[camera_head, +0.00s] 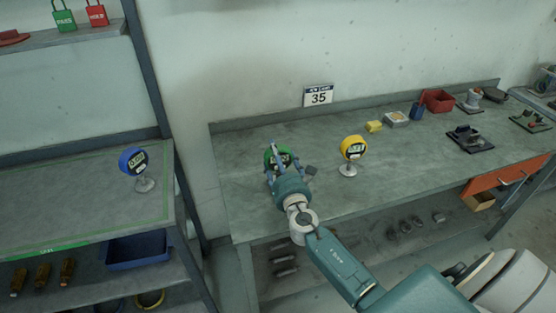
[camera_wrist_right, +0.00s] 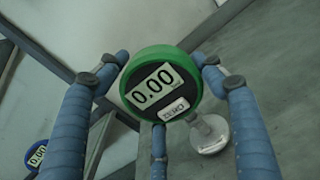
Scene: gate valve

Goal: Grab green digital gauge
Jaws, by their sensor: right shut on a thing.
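The green digital gauge (camera_head: 268,154) stands at the left end of the workbench, partly hidden by my right gripper (camera_head: 281,160). In the right wrist view the gauge (camera_wrist_right: 186,66) shows a round green rim, a display reading 0.00 and a pale foot (camera_wrist_right: 210,134) below it. My right gripper (camera_wrist_right: 160,85) is shut on the gauge's round head, with blue fingers on both sides and a third finger at its lower edge. I cannot tell whether the foot touches the bench. My left gripper is not in view.
A yellow gauge (camera_head: 353,150) stands just right on the workbench (camera_head: 235,190). A blue gauge (camera_head: 133,160) stands on the left shelf (camera_head: 70,205). A yellow block (camera_head: 373,126), a red bin (camera_head: 437,101) and other parts lie farther right. The front middle of the bench is clear.

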